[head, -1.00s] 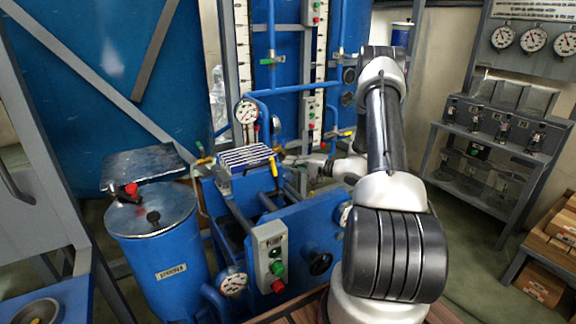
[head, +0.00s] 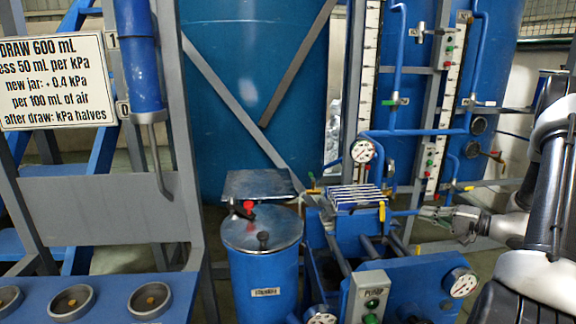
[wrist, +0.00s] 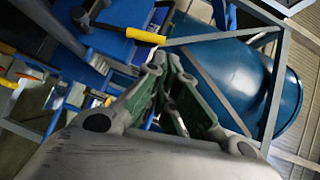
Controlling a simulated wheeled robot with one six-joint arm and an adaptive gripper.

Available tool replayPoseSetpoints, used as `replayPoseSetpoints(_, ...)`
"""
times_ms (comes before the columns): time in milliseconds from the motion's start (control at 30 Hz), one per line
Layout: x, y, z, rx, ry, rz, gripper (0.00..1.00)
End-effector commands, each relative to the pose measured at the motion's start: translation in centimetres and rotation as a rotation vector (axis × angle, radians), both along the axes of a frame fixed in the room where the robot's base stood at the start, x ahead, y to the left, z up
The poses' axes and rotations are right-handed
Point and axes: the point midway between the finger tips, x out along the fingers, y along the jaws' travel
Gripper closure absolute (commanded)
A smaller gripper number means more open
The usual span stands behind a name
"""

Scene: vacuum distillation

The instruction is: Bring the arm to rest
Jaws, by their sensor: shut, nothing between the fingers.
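My arm stands at the right edge of the head view, partly cut off by the frame. Its wrist reaches left, with my gripper (head: 436,212) small and pale beside the blue pump unit (head: 412,284). In the wrist view, my gripper (wrist: 166,82) has its green-padded fingers close together at the tips, with nothing seen between them. A yellow-handled lever (wrist: 145,36) lies beyond the fingers there. A large blue tank (wrist: 238,85) fills the right of that view. Whether the fingers touch anything is too small to tell in the head view.
A blue drum (head: 263,275) with a red-knobbed lid stands left of the pump unit. A round gauge (head: 362,151) and blue pipes rise behind it. A sign (head: 55,80) and a rack with round holders (head: 150,299) are at the left. A control box (head: 371,296) stands in front.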

Motion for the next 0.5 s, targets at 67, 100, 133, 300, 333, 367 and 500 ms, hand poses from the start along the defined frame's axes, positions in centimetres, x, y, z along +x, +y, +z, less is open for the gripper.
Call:
replayPoseSetpoints(67, -1.0, 3.7, 3.3, -0.05, 0.051, 0.113, 1.0)
replayPoseSetpoints(100, -1.9, 5.6, 4.8, -0.08, 0.089, 0.173, 1.0)
replayPoseSetpoints(133, -2.8, 7.1, 5.8, -0.105, 0.118, 0.218, 1.0)
replayPoseSetpoints(300, -8.8, 13.6, 10.7, -0.295, 0.28, 0.425, 1.0)
replayPoseSetpoints(333, -10.0, 14.4, 11.4, -0.334, 0.305, 0.452, 1.0)
replayPoseSetpoints(367, -11.2, 15.1, 12.0, -0.376, 0.33, 0.477, 1.0)
replayPoseSetpoints(500, -16.9, 17.4, 14.6, -0.589, 0.42, 0.555, 1.0)
